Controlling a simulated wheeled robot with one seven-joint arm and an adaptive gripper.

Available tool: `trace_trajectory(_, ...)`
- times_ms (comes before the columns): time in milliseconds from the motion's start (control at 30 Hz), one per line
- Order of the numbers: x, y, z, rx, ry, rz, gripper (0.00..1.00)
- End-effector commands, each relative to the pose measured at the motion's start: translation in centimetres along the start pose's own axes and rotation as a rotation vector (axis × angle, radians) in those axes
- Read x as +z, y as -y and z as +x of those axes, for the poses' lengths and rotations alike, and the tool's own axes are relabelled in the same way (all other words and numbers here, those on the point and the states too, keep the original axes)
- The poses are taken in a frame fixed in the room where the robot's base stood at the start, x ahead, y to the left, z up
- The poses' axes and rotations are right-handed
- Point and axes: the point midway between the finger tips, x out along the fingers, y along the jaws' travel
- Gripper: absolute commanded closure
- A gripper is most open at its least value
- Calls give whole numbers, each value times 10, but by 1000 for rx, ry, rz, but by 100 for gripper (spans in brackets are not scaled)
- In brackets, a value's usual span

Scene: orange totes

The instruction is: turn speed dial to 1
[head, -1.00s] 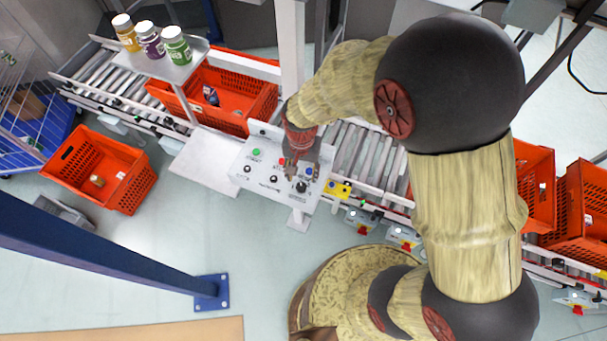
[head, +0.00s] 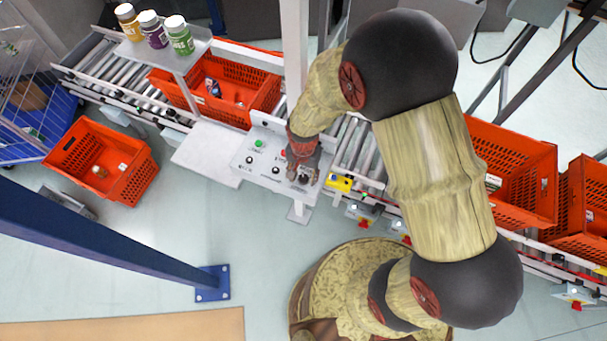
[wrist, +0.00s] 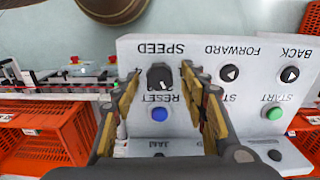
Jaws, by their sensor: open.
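The control panel (head: 262,166) is a pale box with a green button, a red button and dark knobs. In the wrist view the panel (wrist: 249,67) appears upside down. Its black speed dial (wrist: 160,77) sits under the SPEED label, with the blue RESET button (wrist: 159,114) nearby. My gripper (wrist: 160,77) is open, one finger on each side of the dial, with gaps visible between fingers and dial. In the head view my gripper (head: 303,176) is over the panel's right end and hides the dial. Which number the dial points to cannot be read.
A yellow box (head: 339,183) sits right of the panel on the conveyor edge. An orange tote (head: 225,112) is on the rollers behind. Several bottles, including a green one (head: 180,40), stand on a shelf. Another tote (head: 128,185) is on the floor at left.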

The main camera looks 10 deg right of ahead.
Motion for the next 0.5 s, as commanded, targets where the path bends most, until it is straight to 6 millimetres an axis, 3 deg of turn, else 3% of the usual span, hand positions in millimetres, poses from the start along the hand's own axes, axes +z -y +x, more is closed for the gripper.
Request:
trace_trajectory(133,0,0,0,0,0,0,57)
trace_trajectory(500,0,0,0,0,0,0,78)
